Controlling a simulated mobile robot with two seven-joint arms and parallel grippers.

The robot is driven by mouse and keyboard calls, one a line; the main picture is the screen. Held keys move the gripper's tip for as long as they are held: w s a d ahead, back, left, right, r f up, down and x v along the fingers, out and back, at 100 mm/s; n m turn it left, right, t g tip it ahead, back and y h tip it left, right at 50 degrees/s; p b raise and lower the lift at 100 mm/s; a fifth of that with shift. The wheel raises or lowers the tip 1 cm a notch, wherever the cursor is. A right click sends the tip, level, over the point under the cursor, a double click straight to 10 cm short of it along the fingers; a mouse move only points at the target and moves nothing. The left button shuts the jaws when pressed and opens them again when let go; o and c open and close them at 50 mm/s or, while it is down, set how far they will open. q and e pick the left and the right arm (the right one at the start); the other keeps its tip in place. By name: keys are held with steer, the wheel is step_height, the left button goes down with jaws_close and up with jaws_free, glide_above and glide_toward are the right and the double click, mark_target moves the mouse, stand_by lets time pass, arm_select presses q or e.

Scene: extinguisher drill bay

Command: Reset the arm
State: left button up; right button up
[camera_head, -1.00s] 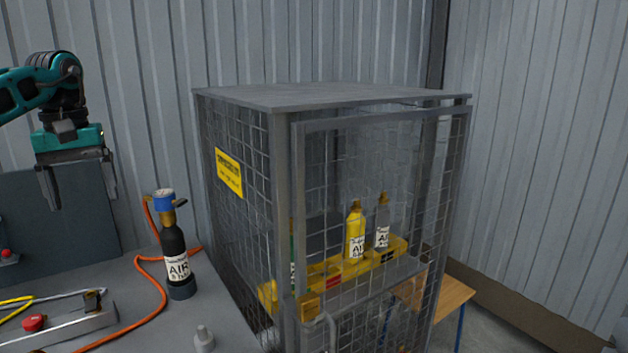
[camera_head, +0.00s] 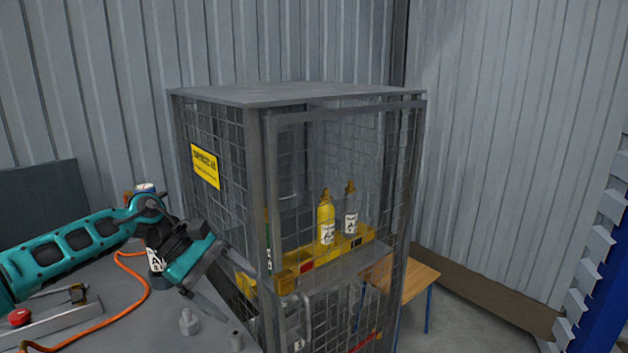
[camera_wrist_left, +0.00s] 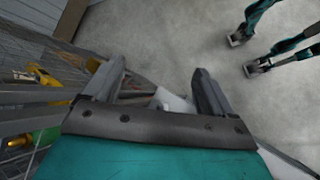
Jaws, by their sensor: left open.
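My left arm reaches in from the left in the head view, over the grey bench (camera_head: 90,295). Its gripper (camera_head: 238,290) is open and empty, pointing right and down beside the front left post of the wire cage. In the left wrist view both fingers of the left gripper (camera_wrist_left: 160,75) are spread apart with nothing held between them. My right gripper is not seen.
The wire cage (camera_head: 290,97) stands close to the gripper, with a yellow bottle (camera_head: 326,222) and a grey bottle (camera_head: 350,212) inside. A small grey fitting (camera_head: 189,322) and an orange hose (camera_head: 122,318) lie on the bench.

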arm_select(q)
steer(key=s+d+f+n+t+h, duration=0.2)
steer(key=s+d+n+t+h, duration=0.25)
steer(key=d+n, duration=0.5)
steer(key=s+d+f+n+t+h, duration=0.1)
steer(key=s+d+n+t+h, duration=0.35)
steer(key=n, duration=0.85)
steer(key=s+a+f+m+y, duration=0.5)
steer(key=f+m, duration=0.2)
steer(key=m, duration=0.5)
steer(key=s+a+f+m+t+y, duration=0.1)
steer(key=s+a+f+m+y, duration=0.4)
steer(key=m, duration=0.6)
steer(key=s+a+f+m+t+y, duration=0.1)
steer(key=s+a+f+m+y, duration=0.4)
steer(key=f+m, duration=0.4)
steer(key=a+m, duration=0.1)
steer(key=m, duration=0.2)
steer(key=shift+f+m+y, duration=0.35)
steer(key=shift+y, duration=0.05)
steer(key=shift+s, duration=0.1)
steer(key=shift+c, duration=0.3)
